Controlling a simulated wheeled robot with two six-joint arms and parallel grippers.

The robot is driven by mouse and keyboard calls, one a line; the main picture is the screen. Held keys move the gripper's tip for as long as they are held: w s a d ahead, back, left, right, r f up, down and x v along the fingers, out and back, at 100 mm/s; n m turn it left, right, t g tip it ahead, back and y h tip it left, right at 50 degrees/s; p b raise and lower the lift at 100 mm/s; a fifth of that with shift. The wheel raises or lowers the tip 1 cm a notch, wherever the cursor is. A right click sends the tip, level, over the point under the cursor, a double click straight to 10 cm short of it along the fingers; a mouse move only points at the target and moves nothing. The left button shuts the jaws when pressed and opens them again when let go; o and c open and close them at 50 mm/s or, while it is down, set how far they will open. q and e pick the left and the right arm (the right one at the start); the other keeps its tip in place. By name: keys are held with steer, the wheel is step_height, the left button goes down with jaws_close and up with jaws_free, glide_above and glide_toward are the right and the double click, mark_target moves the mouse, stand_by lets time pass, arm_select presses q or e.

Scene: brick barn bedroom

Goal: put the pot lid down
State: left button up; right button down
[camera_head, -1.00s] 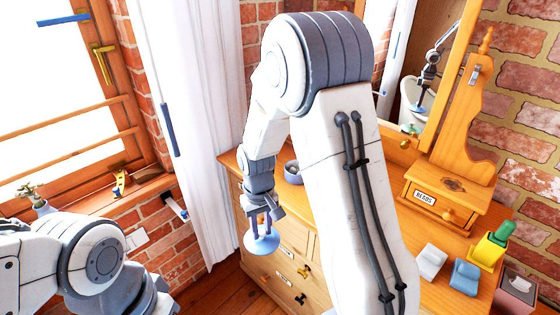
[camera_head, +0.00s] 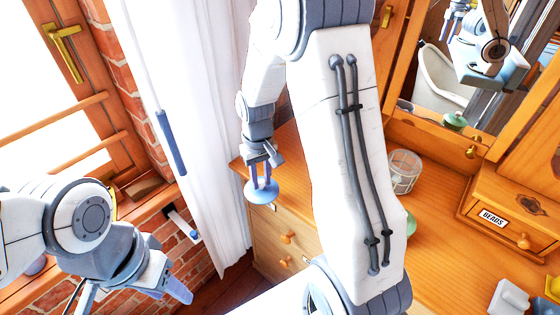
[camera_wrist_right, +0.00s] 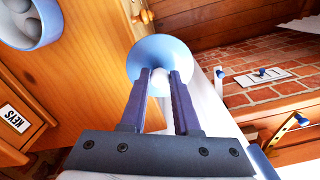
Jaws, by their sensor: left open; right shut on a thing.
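The pot lid (camera_head: 262,194) is a blue disc. It hangs from my right gripper (camera_head: 262,165) in front of the dresser's left end, beside the white curtain. In the right wrist view the gripper (camera_wrist_right: 160,85) is shut on the lid's pale knob, and the lid (camera_wrist_right: 160,52) shows beyond the fingertips, clear of the dresser top. My left gripper (camera_head: 134,294) is open and empty at the lower left, apart from the lid.
The wooden dresser (camera_head: 445,225) has a mirror and a small BEADS drawer box (camera_head: 500,215). A glass-like cup (camera_head: 403,170) stands on it. A blue round open vessel (camera_wrist_right: 30,22) shows in the wrist view. My right arm hides part of the top.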

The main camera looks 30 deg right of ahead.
steer(key=s+d+r+m+b, duration=0.1)
steer(key=d+r+m, duration=0.15)
steer(key=d, duration=0.65)
steer(key=s+d+r+m, duration=0.1)
steer(key=d+r, duration=0.3)
steer(key=d, duration=0.6)
steer(key=shift+n, duration=0.25)
steer(key=w+a+f+p, duration=0.1)
steer(key=w+a+f, duration=0.1)
steer(key=w, duration=0.1)
steer(key=w+a+f+p, duration=0.1)
steer(key=w+a+f, duration=0.1)
steer(key=w, duration=0.1)
steer(key=w+a+f+p, duration=0.1)
steer(key=w+a+f, duration=0.1)
steer(key=w+f, duration=0.1)
steer(key=shift+w+a+p, duration=0.15)
steer(key=shift+w+p, duration=0.1)
steer(key=shift+p, duration=0.15)
step_height(320, 180, down, 3)
steer(key=shift+f+p, duration=0.2)
steer(key=shift+p, duration=0.5)
steer(key=shift+f, duration=0.2)
steer(key=shift+f, duration=0.1)
